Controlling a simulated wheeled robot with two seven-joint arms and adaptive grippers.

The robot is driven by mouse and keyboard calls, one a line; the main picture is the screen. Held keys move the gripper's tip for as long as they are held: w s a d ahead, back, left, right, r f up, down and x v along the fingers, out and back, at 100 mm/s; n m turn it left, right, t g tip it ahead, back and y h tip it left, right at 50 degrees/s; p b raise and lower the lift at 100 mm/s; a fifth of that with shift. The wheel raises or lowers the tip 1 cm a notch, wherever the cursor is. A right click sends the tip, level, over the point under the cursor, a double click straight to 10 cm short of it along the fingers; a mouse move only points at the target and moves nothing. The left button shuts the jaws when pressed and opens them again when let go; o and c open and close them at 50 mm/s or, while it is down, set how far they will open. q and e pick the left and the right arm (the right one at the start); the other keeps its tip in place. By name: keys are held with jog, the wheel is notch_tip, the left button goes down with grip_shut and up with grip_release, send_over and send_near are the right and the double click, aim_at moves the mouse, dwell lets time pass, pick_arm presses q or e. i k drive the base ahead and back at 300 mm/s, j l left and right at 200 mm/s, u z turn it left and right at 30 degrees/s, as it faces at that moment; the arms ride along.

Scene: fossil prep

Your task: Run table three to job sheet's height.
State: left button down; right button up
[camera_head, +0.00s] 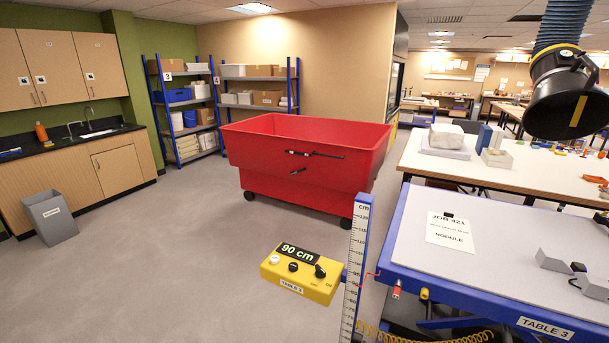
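Table three (540,328) is at the lower right, with a grey top, blue edge and a "TABLE 3" label. The job sheet (451,233) lies flat on it; I read "JOB 421" and "NODULE", but the middle line is too small to read. The yellow control box (313,289), labelled "TABLE 3", is at the table's left side. Its display (297,252) reads 90 cm. A white button (274,260) and two black controls (320,271) sit on its face. An upright cm scale (357,262) stands between box and table. Neither gripper is in view.
A red wheeled bin (300,160) stands mid-floor beyond the box. A grey waste bin (50,218) is by the sink counter at left. Grey metal pieces (555,262) lie on table three. A black extraction hood (565,95) hangs above right. Floor at lower left is clear.

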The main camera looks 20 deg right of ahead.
aim_at(292, 266)
jog(key=z, duration=2.45)
jog(key=i+j+u, duration=0.3)
jog(key=i+j, duration=0.6)
jog(key=j, duration=0.15)
